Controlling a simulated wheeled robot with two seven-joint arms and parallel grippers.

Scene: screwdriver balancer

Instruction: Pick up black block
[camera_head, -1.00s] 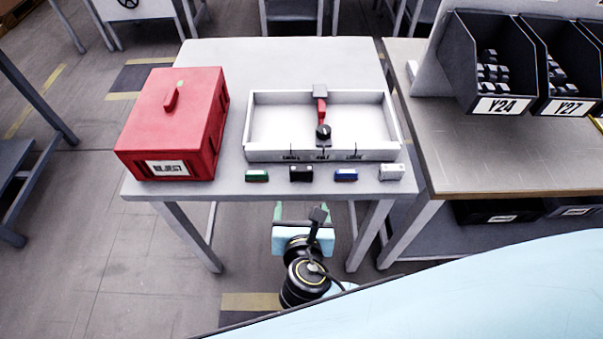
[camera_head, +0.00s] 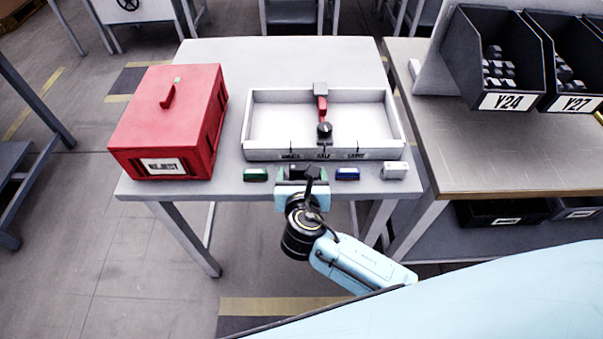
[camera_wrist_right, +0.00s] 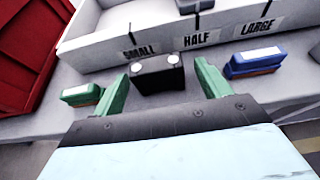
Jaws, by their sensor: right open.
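The black block (camera_wrist_right: 157,74) sits on the table's front edge strip, below the white tray. In the head view the black block (camera_head: 298,172) is partly hidden by my right gripper (camera_head: 300,178). In the right wrist view my right gripper (camera_wrist_right: 161,88) is open, with one green finger to each side of the block. The block is between the fingertips and no clear contact shows. My left gripper is in neither view.
A green block (camera_head: 255,174) is left of the gripper; a blue block (camera_head: 347,174) and a white block (camera_head: 394,170) are right. The white tray (camera_head: 272,154) labelled SMALL, HALF, LARGE stands behind. A red REJECT box (camera_head: 165,125) stands at left.

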